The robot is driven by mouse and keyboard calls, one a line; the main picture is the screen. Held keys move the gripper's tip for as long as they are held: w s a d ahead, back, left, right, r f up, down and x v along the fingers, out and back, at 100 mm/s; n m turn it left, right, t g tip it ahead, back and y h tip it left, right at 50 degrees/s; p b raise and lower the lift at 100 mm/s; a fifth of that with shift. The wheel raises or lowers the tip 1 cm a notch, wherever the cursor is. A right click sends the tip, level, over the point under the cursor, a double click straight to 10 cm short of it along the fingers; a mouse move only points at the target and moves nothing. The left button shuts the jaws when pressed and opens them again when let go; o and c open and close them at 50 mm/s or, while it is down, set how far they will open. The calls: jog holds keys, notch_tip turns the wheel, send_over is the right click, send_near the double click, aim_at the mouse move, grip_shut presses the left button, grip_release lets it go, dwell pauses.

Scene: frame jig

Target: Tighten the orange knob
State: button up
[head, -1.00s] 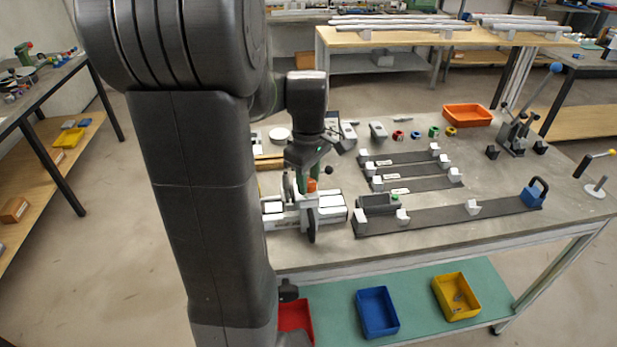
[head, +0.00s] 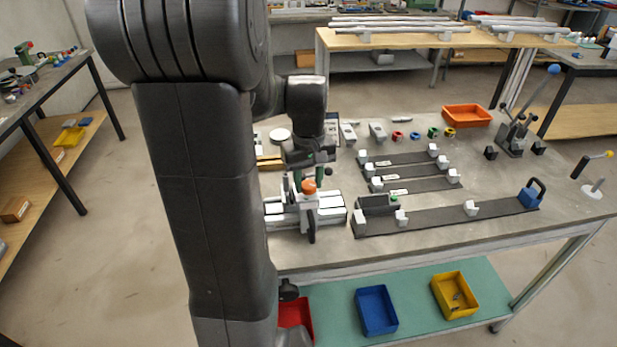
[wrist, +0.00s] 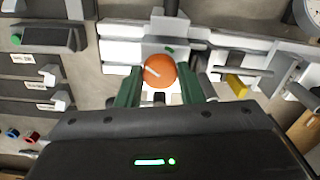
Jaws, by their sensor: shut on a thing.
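The orange knob (wrist: 160,71) is round with a pale line on its top. In the wrist view it lies between the two green fingers of my gripper (wrist: 161,88), one on each side. My gripper is shut on it. In the head view the orange knob (head: 309,186) shows on top of the white and grey jig (head: 333,217), just under my gripper (head: 309,178). The fingers partly hide the knob's sides, and the knob's underside is hidden.
Dark rails with white blocks (head: 471,208) lie to the right of the jig. A dark box with a green button (head: 376,205) stands close beside it. An orange tray (head: 467,115) is at the back right. A black lever (head: 311,228) stands at the jig's front.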

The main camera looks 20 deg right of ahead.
aim_at(309, 184)
jog(key=m+p, duration=0.1)
jog(key=m, duration=0.6)
jog(key=shift+r, duration=0.1)
jog(key=m, duration=0.4)
jog(key=shift+m, duration=0.4)
jog(key=shift+w+m+p, duration=0.1)
jog(key=shift+m+p, duration=0.25)
jog(key=shift+m, duration=1.35)
jog(key=o, duration=1)
notch_tip(309, 184, up, 14)
